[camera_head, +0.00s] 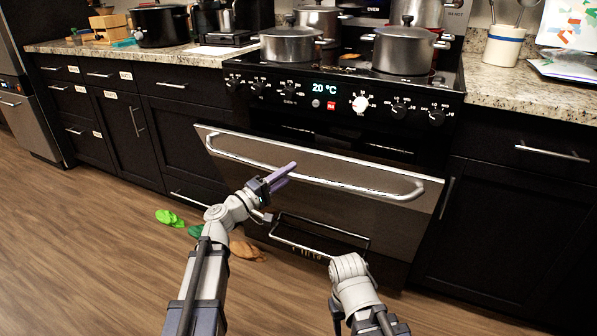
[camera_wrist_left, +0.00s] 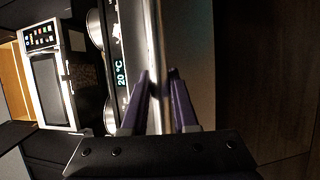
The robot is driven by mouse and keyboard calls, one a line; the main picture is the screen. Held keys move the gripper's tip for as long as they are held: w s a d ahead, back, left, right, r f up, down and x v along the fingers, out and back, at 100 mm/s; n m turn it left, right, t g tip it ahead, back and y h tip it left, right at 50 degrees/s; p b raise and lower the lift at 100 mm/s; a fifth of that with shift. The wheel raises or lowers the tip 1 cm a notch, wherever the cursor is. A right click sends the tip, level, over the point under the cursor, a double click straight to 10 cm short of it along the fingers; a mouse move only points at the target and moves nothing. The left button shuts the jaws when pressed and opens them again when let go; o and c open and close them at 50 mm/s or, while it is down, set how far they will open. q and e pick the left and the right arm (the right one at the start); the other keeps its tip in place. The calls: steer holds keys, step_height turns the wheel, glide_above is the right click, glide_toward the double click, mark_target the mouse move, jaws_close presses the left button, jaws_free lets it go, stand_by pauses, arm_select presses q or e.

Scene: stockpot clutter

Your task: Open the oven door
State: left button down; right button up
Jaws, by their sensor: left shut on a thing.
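The oven door (camera_head: 345,164) is partly open, its top edge tilted out from the black oven front. A long silver handle (camera_head: 365,189) runs across it. My left gripper (camera_head: 288,170) is at the middle of this handle, with its purple fingers on the bar. In the left wrist view, the fingers of my left gripper (camera_wrist_left: 158,82) lie on either side of the handle (camera_wrist_left: 154,40), shut on it.
Pots (camera_head: 404,48) stand on the stove top above the control panel (camera_head: 340,95), which reads 20 °C. A lower drawer handle (camera_head: 300,247) sits below the door. Green (camera_head: 170,218) and brown (camera_head: 247,251) items lie on the wooden floor. Dark cabinets flank the oven.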

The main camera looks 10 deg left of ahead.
arm_select(q)
steer(key=s+a+f+t+h+b, duration=0.1)
steer(key=s+a+f+b, duration=0.2)
steer(key=s+f+b, duration=0.4)
steer(key=shift+s+m+b, duration=0.4)
steer(key=shift+s+b, duration=0.15)
steer(key=shift+s, duration=0.65)
steer(key=shift+f, duration=0.1)
steer(key=c, duration=0.7)
jaws_free()
steer(key=shift+s, duration=0.1)
